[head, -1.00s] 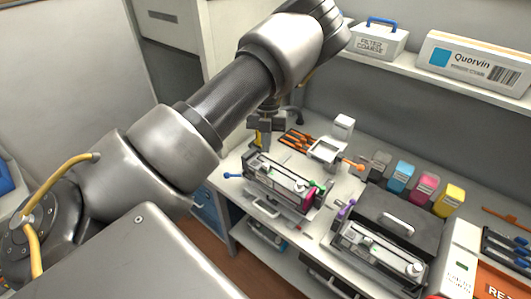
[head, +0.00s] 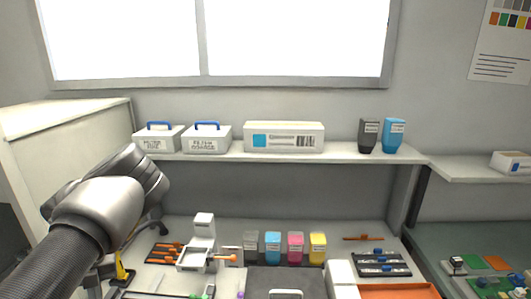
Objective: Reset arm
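My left arm comes in from the lower left and bends at a grey wrist section. My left gripper (head: 110,269) is only partly visible below it, low at the left over the bench. A small yellow piece (head: 123,271) shows right beside it, and I cannot tell whether the fingers touch it. The fingertips are too small and hidden to read. My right gripper is out of view. Black, cyan, magenta (head: 295,247) and yellow (head: 318,247) cartridges stand in a row on the bench.
A shelf (head: 340,157) above the bench holds two blue-handled boxes (head: 207,138), a long white carton (head: 284,137), and a black and a cyan bottle (head: 394,135). Orange-handled tools (head: 165,253), a white fixture (head: 197,258) and a dark case (head: 285,281) crowd the bench.

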